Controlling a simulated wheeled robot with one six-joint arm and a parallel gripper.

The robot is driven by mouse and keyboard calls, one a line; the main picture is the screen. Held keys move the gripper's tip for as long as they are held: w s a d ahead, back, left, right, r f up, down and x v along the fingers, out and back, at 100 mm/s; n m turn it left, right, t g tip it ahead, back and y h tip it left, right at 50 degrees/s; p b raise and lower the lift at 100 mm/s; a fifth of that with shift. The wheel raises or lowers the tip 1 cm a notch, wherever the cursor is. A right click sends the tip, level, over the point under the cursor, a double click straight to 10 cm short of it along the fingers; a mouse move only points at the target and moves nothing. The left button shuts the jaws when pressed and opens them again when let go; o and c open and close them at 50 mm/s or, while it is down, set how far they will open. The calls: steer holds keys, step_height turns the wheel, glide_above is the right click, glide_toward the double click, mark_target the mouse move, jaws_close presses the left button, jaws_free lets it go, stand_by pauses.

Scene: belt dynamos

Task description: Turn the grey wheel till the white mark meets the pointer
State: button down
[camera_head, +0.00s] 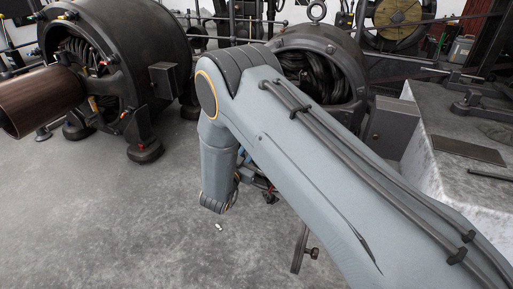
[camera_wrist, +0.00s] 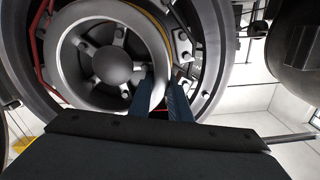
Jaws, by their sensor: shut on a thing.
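The grey wheel (camera_wrist: 70,62) fills the upper left of the wrist view, with a domed hub and several spokes inside a thick pale rim. My gripper (camera_wrist: 160,88) reaches up from below, its two dark blue fingers on either side of the rim at the wheel's lower right. It is shut on the rim. In the head view my arm covers the wheel, and little of the gripper shows.
A dark dynamo (camera_head: 128,50) with a brown drum (camera_head: 42,101) stands at the left. Another dark machine (camera_head: 330,62) is behind my arm. A grey stone block (camera_head: 450,125) with metal parts on it is at the right. The concrete floor (camera_head: 110,215) at front left is clear.

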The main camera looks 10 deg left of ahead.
steer(key=c, duration=1.6)
jaws_free()
steer(key=shift+c, duration=0.2)
steer(key=shift+s, duration=0.1)
steer(key=s+a+p, duration=0.1)
steer(key=s+p, duration=0.1)
steer(key=s, duration=0.5)
steer(key=shift+s+a, duration=0.2)
steer(key=shift+s, duration=0.05)
